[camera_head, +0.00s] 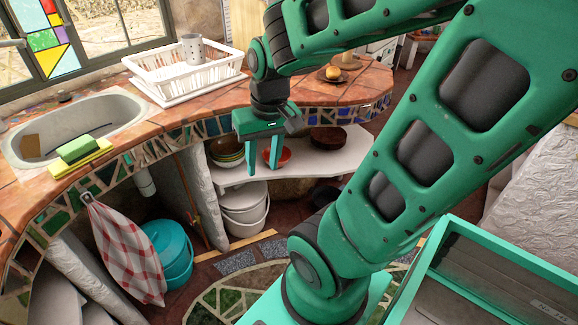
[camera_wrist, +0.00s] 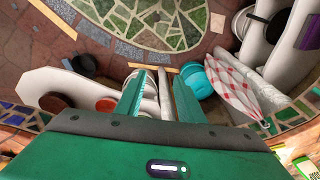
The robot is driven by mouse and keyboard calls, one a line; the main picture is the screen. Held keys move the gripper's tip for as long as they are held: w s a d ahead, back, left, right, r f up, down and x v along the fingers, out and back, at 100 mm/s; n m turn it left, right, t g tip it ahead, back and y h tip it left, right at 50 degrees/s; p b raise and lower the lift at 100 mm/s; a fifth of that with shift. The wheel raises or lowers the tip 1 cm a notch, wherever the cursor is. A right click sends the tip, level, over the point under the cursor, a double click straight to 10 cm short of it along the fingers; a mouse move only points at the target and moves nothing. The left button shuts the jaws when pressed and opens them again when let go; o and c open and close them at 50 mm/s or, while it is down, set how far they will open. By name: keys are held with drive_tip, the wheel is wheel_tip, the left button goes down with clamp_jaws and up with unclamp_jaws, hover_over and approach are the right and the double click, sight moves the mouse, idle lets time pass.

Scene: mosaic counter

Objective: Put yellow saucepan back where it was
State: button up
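I cannot make out a yellow saucepan in either view. My gripper (camera_head: 263,168) hangs pointing down in front of the counter edge, over the open lower shelf. Its two green fingers are apart with nothing between them. In the wrist view my gripper (camera_wrist: 157,85) also shows open and empty, with the floor and lower shelf beyond it. A small yellow item (camera_head: 333,72) sits on a dark plate on the counter's right part; it is too small to identify. A dark pan-like thing (camera_wrist: 84,65) lies beside the shelf in the wrist view.
The tiled counter (camera_head: 215,103) holds a white dish rack (camera_head: 190,78) and a sink (camera_head: 75,120) with green and yellow sponges (camera_head: 80,150). Below are a white shelf (camera_head: 318,160) with bowls, white pots (camera_head: 243,205), a teal bucket (camera_head: 170,252) and a checked towel (camera_head: 125,250).

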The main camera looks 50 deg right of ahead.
drive_tip(key=s+d+r+m+g, duration=0.1)
drive_tip(key=s+d+g, duration=0.1)
drive_tip(key=s, duration=0.7)
drive_tip(key=shift+d+r+m, duration=0.25)
drive_tip(key=shift+d+m, duration=0.05)
drive_tip(key=shift+m, duration=0.1)
drive_tip(key=shift+w+f, duration=0.25)
drive_tip(key=shift+w, duration=0.4)
